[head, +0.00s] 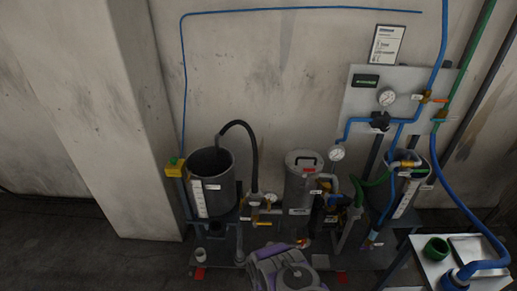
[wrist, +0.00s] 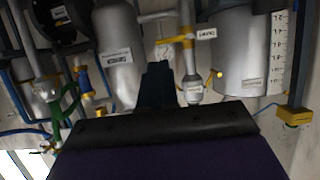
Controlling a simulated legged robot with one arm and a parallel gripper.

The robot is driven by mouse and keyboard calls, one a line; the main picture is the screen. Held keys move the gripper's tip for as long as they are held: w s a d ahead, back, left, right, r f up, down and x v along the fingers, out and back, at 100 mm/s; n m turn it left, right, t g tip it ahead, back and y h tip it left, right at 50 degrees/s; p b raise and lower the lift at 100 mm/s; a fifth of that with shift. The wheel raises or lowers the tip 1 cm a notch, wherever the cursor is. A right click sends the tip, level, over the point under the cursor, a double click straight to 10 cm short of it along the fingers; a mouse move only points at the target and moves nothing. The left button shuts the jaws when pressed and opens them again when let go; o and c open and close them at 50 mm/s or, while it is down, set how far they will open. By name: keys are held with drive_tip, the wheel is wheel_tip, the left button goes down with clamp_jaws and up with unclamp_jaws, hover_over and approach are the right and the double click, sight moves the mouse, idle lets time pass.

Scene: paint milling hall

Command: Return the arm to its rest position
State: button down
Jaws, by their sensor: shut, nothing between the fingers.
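My gripper (wrist: 157,82) shows in the wrist view as dark fingers, shut together with nothing between them. It points toward the milling rig, and the wrist picture appears upside down. My purple and grey arm (head: 285,268) shows at the bottom middle of the head view, in front of the rig. I cannot make out the fingertips in the head view. In the wrist view the fingers overlap the pipes between a labelled grey cylinder (wrist: 118,50) and a tank with a scale strip (wrist: 240,65). I cannot tell how far they are from the pipes.
An open tank (head: 212,190) with a black hose, a lidded vessel (head: 300,183) and another tank (head: 405,190) stand along the wall. A gauge panel (head: 360,100) is above. A side table (head: 440,272) with a green ring stands at lower right. The floor at left (head: 60,240) is clear.

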drive_tip(key=w+d+r+g, duration=0.1)
drive_tip(key=w+r+g, duration=0.2)
drive_tip(key=r, duration=0.8)
drive_tip(key=w+d+r+g, duration=0.15)
drive_tip(key=w+r, duration=0.25)
drive_tip(key=r, duration=0.8)
drive_tip(key=s+d+r+g, duration=0.1)
drive_tip(key=s+r+g, duration=0.1)
drive_tip(key=s+r, duration=0.55)
drive_tip(key=s+d+r+g, duration=0.25)
drive_tip(key=s+r, duration=0.25)
drive_tip(key=r, duration=0.5)
drive_tip(key=s+d+r+g, duration=0.1)
drive_tip(key=s+r, duration=0.4)
drive_tip(key=s, duration=0.7)
drive_tip(key=s+d+r+g, duration=0.1)
drive_tip(key=s+r+g, duration=0.2)
drive_tip(key=s, duration=0.9)
drive_tip(key=s+d+r+g, duration=0.2)
drive_tip(key=s+r, duration=0.5)
drive_tip(key=s, duration=0.5)
drive_tip(key=shift+s+r, duration=0.25)
drive_tip(key=shift+r, duration=0.05)
